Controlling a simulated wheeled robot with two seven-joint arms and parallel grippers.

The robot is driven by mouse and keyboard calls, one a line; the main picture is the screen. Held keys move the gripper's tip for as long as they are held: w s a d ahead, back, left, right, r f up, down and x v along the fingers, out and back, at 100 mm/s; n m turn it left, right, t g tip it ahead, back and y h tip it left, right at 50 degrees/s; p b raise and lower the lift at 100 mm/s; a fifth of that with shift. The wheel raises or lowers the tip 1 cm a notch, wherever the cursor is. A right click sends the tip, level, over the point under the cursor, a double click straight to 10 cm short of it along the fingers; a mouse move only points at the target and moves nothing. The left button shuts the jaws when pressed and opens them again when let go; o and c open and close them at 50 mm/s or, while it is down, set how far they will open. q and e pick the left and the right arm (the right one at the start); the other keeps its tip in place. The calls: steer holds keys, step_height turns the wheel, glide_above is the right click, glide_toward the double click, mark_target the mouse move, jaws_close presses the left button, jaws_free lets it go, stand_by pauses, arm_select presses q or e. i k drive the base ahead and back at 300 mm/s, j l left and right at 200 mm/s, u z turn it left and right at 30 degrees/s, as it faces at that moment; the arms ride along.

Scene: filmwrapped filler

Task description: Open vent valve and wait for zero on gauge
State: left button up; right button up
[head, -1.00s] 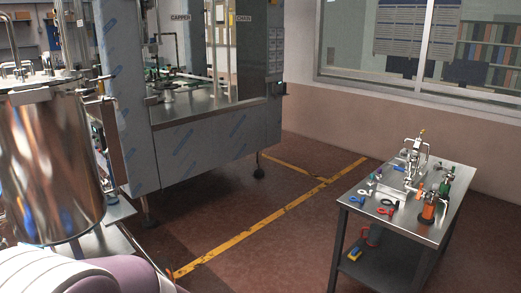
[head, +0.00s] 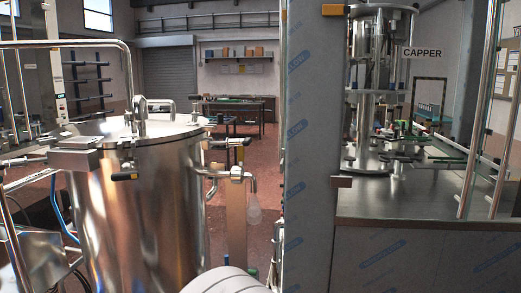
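A large polished steel tank (head: 150,215) stands at the left in the head view, with a flat lid (head: 118,128) carrying pipes and clamps. Dark-handled fittings also show on the tank's upper right. I cannot tell which fitting is the vent valve, and no gauge face is readable. Neither gripper is in view; a white rounded part of my own body shows at the bottom edge.
A film-wrapped steel panel (head: 308,150) rises just right of the tank. Beyond it is the capper machine (head: 370,100) with a steel deck (head: 425,200). Red floor (head: 262,190) shows between tank and panel, leading to a back table (head: 240,104) and roller shutter (head: 171,75).

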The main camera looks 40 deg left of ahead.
mark_target(240, 149)
steer(key=i+u, duration=0.25)
steer(key=i, duration=0.3)
steer(key=i+l+u, duration=0.15)
steer(key=i+u, duration=0.15)
steer(key=i, duration=0.2)
steer(key=i+l+u, duration=0.25)
steer(key=i, duration=0.3)
